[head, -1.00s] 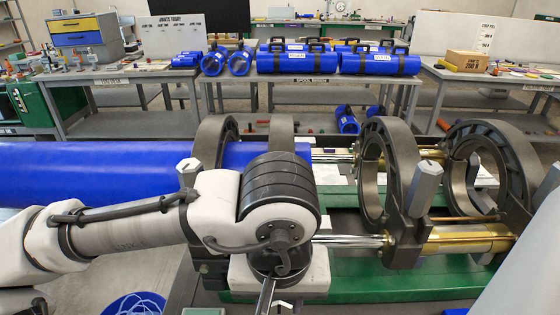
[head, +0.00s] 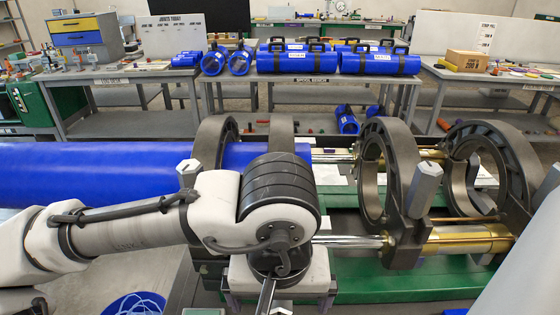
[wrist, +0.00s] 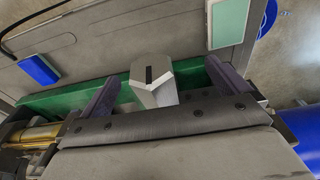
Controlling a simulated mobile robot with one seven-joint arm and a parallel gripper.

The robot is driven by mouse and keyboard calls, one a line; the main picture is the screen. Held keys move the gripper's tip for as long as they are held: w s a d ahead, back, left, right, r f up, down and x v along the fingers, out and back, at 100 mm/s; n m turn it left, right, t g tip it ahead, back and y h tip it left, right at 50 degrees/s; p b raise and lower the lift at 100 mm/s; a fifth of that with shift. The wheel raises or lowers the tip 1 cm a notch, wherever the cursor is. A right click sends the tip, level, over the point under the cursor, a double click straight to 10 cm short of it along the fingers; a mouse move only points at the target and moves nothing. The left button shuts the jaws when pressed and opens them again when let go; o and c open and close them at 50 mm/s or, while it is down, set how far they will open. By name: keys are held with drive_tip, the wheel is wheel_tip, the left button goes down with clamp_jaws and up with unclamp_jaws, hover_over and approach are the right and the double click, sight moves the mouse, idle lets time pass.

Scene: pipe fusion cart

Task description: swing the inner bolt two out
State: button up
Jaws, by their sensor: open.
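In the wrist view a pale grey bolt (wrist: 153,85) with a faceted head and a dark slot in its end stands between the two fingers of my gripper (wrist: 162,70). The fingers are wide apart, with a gap on each side of the bolt. In the head view my gripper (head: 278,300) is at the bottom, and my arm hides this bolt and much of the second clamp ring (head: 282,133). Similar bolts show at the first ring (head: 188,170), third ring (head: 424,187) and far right ring (head: 549,182). I cannot tell their numbers from the picture.
A blue pipe (head: 100,170) lies through the left rings. Chrome rods and a brass cylinder (head: 465,240) run right of my arm. The green cart bed (head: 400,280) is below.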

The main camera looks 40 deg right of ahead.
drive_tip(key=shift+s+a+r+p, duration=0.1)
drive_tip(key=shift+s+r+p, duration=0.05)
drive_tip(key=shift+r+p, duration=1.25)
drive_tip(key=shift+s+a+r+p, duration=0.1)
drive_tip(key=shift+r+p, duration=1.05)
drive_tip(key=shift+r, duration=0.45)
drive_tip(key=shift+s+a+r+p, duration=0.1)
drive_tip(key=shift+s+r+p, duration=0.05)
drive_tip(key=shift+r+p, duration=1.25)
